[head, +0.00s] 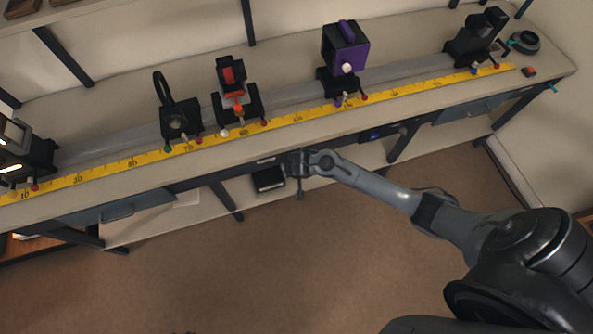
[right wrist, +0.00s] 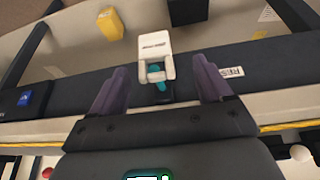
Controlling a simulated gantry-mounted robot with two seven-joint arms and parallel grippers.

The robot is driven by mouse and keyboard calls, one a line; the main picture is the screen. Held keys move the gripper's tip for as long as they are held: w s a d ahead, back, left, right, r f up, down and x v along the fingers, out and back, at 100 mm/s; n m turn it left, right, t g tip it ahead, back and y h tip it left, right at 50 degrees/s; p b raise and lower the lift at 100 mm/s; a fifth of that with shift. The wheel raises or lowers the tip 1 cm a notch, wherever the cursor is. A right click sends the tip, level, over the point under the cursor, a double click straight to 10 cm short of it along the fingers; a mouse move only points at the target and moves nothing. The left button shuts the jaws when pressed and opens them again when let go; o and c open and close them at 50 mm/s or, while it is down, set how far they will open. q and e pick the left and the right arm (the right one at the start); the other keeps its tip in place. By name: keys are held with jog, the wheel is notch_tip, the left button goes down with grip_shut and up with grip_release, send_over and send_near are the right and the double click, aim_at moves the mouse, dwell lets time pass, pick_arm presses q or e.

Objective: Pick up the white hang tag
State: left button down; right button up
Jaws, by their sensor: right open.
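The white hang tag (right wrist: 154,46) shows in the right wrist view, with small dark print and a slot-like opening at its lower end. A teal piece (right wrist: 158,76) shows in that opening, in front of the dark bench edge. My right gripper (right wrist: 160,84) is open, one purple-grey finger to each side of the tag's lower end. I see no finger touching it. In the head view the right gripper (head: 299,187) is at the bench's front edge, and I cannot make out the tag there. My left gripper is not in view.
The bench (head: 300,133) carries a rail with a yellow ruler (head: 215,142) and several mounts, including a purple box (head: 347,50). A drawer (head: 125,208) is below left. A white label (right wrist: 231,72) is on the bench edge right of the gripper. The floor in front is clear.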

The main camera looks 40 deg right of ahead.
jog(key=b+x, duration=0.1)
jog(key=x, duration=0.1)
jog(key=b+x, duration=0.1)
jog(key=x, duration=0.2)
jog(key=shift+d+r, duration=0.1)
jog(key=shift+d, duration=0.3)
jog(key=shift+f, duration=0.35)
jog(key=shift+c, duration=0.3)
jog(key=c, duration=1.1)
jog(key=shift+o, duration=0.2)
jog(key=shift+r, duration=0.1)
jog(key=s+a+r+p, duration=0.3)
jog(key=s+a+r, duration=0.4)
jog(key=s, duration=0.4)
jog(key=shift+s+a+r, duration=0.15)
jog(key=shift+s+r, duration=0.25)
